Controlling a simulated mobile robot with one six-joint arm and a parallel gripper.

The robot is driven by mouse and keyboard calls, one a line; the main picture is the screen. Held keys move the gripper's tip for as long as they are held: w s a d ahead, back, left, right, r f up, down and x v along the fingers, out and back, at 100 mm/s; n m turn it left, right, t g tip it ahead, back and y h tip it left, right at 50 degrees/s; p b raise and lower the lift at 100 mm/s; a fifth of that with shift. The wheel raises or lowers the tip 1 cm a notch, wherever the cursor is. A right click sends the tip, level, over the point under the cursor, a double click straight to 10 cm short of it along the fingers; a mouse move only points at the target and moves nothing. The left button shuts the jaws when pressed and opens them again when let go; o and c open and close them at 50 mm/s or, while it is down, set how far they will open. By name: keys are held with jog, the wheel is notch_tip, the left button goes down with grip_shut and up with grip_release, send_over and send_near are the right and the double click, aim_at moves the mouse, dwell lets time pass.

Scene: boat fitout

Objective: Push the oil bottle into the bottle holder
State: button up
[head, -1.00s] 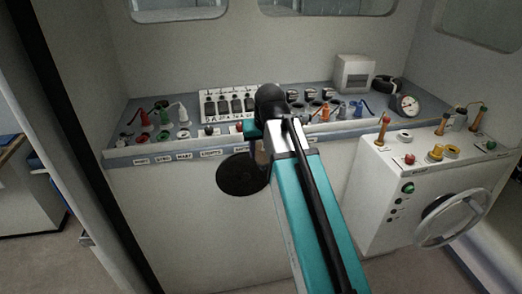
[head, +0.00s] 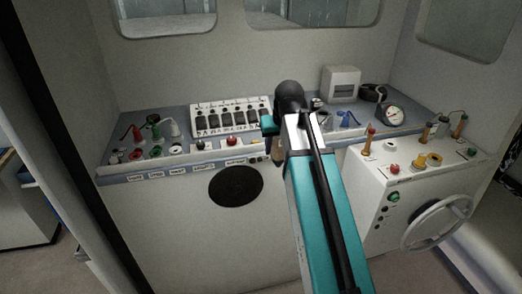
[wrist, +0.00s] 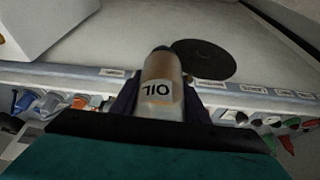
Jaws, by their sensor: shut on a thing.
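The oil bottle (wrist: 161,82), a brownish translucent cylinder with a dark cap and a white label reading OIL, fills the middle of the wrist view. The label is upside down there. My gripper (wrist: 162,100) is shut on it, with dark fingers on both sides. In the head view my gripper (head: 270,143) is at the console's front edge, and much of it is hidden by my arm. A small brown part of the bottle (head: 278,154) shows below it. I cannot make out the bottle holder; my arm covers part of the console.
The blue-grey console (head: 180,162) carries a switch panel (head: 230,115), plugs and sockets. A black round disc (head: 236,186) is on the white front below. At right, a white box (head: 400,180) has a steering wheel (head: 437,222) and upright fittings. A gauge (head: 392,116) stands behind.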

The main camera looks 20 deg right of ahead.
jog(key=s+d+r+m, duration=0.1)
jog(key=s+d, duration=0.2)
jog(key=d, duration=1.3)
jog(key=s+d+r, duration=0.1)
jog(key=s+d, duration=0.7)
jog(key=d, duration=0.3)
jog(key=s+d+r+m, duration=0.1)
jog(key=s+d, duration=0.7)
jog(key=d, duration=0.4)
jog(key=s+d+r+m+h, duration=0.1)
jog(key=s+d, duration=0.7)
jog(key=d, duration=0.3)
jog(key=shift+s+d+r, duration=0.15)
jog(key=shift+r, duration=0.15)
